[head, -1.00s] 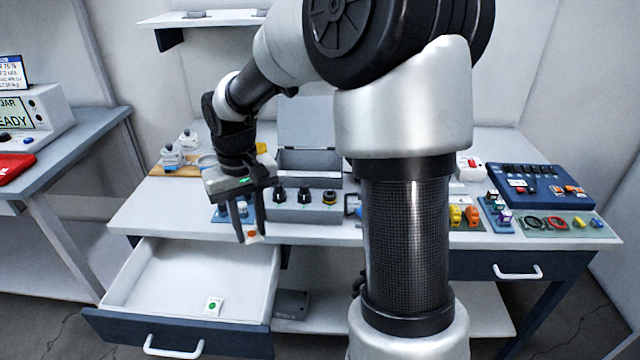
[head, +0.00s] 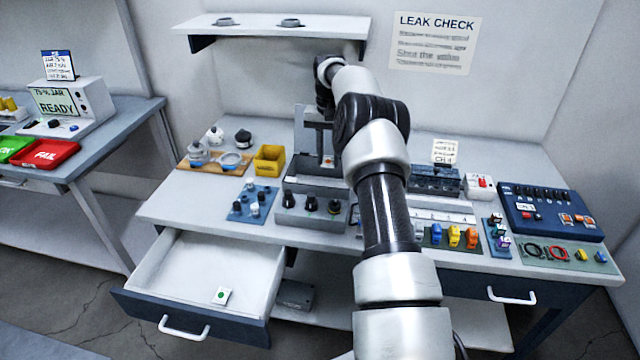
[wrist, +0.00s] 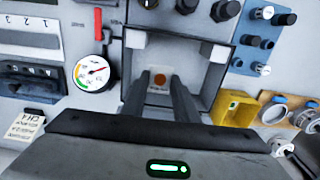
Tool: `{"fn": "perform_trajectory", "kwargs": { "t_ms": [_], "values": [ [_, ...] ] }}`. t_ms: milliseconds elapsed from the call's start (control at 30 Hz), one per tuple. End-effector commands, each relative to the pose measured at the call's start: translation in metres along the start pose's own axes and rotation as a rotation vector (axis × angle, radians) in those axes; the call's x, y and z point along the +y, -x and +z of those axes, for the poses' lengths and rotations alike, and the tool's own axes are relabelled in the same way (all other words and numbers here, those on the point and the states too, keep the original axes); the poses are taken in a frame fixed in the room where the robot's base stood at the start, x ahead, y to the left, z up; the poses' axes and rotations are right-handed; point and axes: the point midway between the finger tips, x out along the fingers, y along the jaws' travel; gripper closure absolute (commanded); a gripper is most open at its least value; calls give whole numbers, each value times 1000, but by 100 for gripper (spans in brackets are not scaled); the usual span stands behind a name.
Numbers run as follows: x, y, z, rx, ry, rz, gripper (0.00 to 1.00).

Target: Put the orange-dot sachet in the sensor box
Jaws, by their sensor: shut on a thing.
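The orange-dot sachet (wrist: 160,76) is a small pale packet with an orange dot, held between the fingertips of my gripper (wrist: 162,88) in the wrist view. My gripper is shut on it, above the open sensor box (wrist: 222,54), a grey box with a dark rim. In the head view the sachet (head: 328,161) hangs at my gripper (head: 327,156), in front of the raised lid and over the box (head: 312,186). My arm hides part of the box there. How far the sachet is above the box floor is hard to tell.
A green-dot sachet (head: 221,295) lies in the open drawer (head: 180,272). A grey block with black knobs (head: 311,213) stands in front of the box. A yellow bin (head: 270,158) is to its left. A pressure gauge (wrist: 91,73) is near the box in the wrist view.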

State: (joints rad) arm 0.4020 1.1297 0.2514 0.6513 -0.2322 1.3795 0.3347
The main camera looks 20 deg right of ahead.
Motion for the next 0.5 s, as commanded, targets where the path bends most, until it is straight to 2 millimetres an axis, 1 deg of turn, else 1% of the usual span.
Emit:
{"fn": "perform_trajectory", "kwargs": {
  "t_ms": [67,167,300,500],
  "values": [
    [3,-4,-3,-1,-10,0,94],
    [4,-17,-4,-3,-14,0,94],
    [4,-41,-4,-3,-14,1,94],
    [3,-61,-4,-1,-13,-1,94]
  ]
}}
